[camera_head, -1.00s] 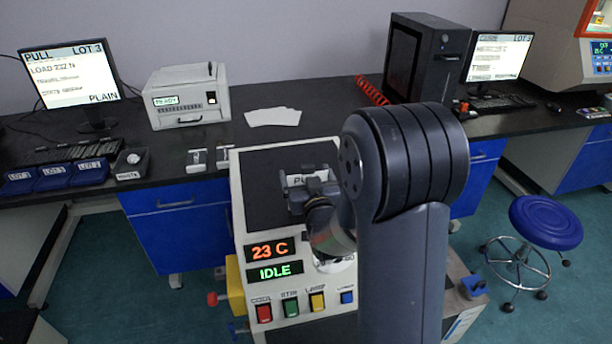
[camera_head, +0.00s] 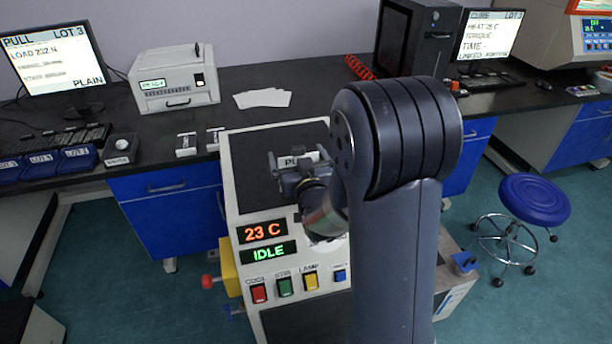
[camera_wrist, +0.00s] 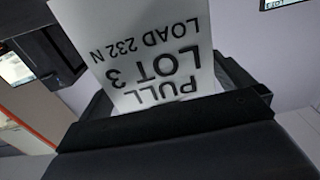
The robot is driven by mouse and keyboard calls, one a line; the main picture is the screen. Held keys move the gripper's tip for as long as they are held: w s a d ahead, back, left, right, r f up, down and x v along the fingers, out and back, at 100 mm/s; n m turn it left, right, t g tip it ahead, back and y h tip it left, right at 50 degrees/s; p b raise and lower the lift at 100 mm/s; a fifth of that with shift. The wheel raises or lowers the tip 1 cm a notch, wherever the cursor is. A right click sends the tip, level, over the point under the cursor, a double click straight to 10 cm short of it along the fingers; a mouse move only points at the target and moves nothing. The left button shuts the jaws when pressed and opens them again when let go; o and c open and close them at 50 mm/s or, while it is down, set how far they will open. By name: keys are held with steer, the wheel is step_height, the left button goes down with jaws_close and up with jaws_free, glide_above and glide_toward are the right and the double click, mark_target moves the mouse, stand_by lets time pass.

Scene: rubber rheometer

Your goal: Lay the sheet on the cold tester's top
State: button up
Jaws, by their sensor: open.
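The cold tester (camera_head: 264,232) is a pale machine with a black sloping top (camera_head: 252,180); its displays read 23 C and IDLE. The sheet (camera_head: 294,160) is white and shows partly over that top, with its print cut off by my gripper. In the wrist view the sheet (camera_wrist: 150,45) reads PULL, LOT 3, LOAD 232 N, upside down. My gripper (camera_head: 300,168) is open over the tester's top, its dark fingers (camera_wrist: 165,98) on either side of the sheet. I cannot tell whether the sheet touches the top. My arm hides the tester's right part.
A white printer (camera_head: 175,80) and blank papers (camera_head: 262,98) stand on the black bench behind. Two small metal blocks (camera_head: 187,145) lie near the tester's left edge. Coloured switches (camera_head: 284,287) line the tester's front. A blue stool (camera_head: 534,197) stands on the right.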

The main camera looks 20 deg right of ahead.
steer(key=s+b, duration=0.2)
steer(key=s, duration=0.9)
steer(key=shift+s, duration=0.25)
steer(key=w, duration=0.4)
steer(key=w+p, duration=0.1)
steer(key=w, duration=0.7)
steer(key=shift+w+f+p, duration=0.1)
steer(key=shift+f+p, duration=0.2)
steer(key=shift+p, duration=0.1)
steer(key=shift+r, duration=0.15)
